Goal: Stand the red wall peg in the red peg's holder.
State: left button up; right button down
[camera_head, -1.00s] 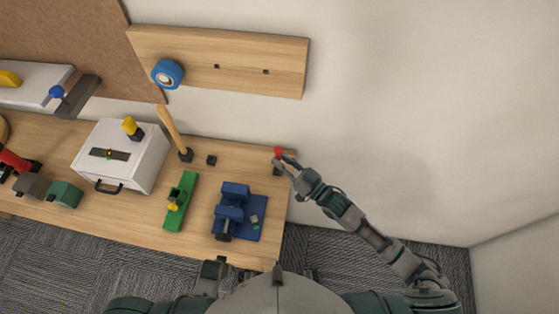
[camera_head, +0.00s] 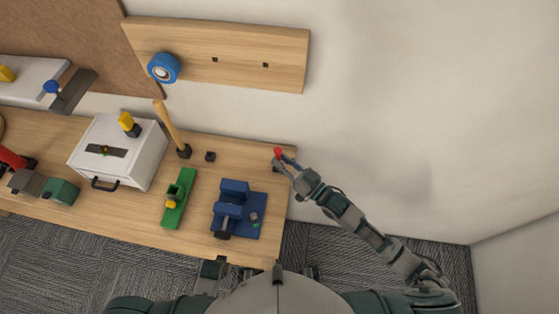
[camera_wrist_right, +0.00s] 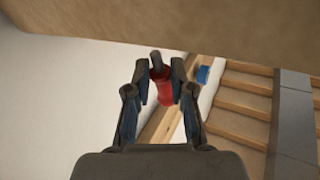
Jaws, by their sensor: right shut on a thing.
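My right gripper (camera_head: 284,160) is shut on the red wall peg (camera_head: 278,152) above the table's right end. In the right wrist view the red peg (camera_wrist_right: 165,90) sits between the two fingers of the right gripper (camera_wrist_right: 164,76). A dark piece shows at the peg's far end; I cannot tell whether it is part of the peg. A small dark block with a socket (camera_head: 210,156), which looks like a peg holder, stands on the table left of the gripper. Whatever is directly under the gripper is mostly hidden. My left gripper cannot be made out.
A wooden handle (camera_head: 168,125) stands tilted in a dark base. A white box (camera_head: 150,160), a green fixture (camera_head: 186,190) and a blue vise (camera_head: 233,205) stand on the table (camera_head: 130,222). Blue tape (camera_head: 163,68) hangs on the wall board (camera_head: 225,40). The table right of the small block looks clear.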

jog(key=shift+f+b, duration=1.05)
jog(key=shift+f, duration=0.65)
jog(key=c, duration=0.9)
grip_release()
jog(key=shift+f, duration=0.1)
jog(key=shift+s+d+f, duration=0.2)
jog(key=shift+s+d, duration=0.15)
jog(key=v, duration=0.7)
jog(key=r+v, duration=0.1)
jog(key=v, duration=0.2)
jog(key=shift+s+d, duration=0.2)
jog(key=shift+s, duration=0.3)
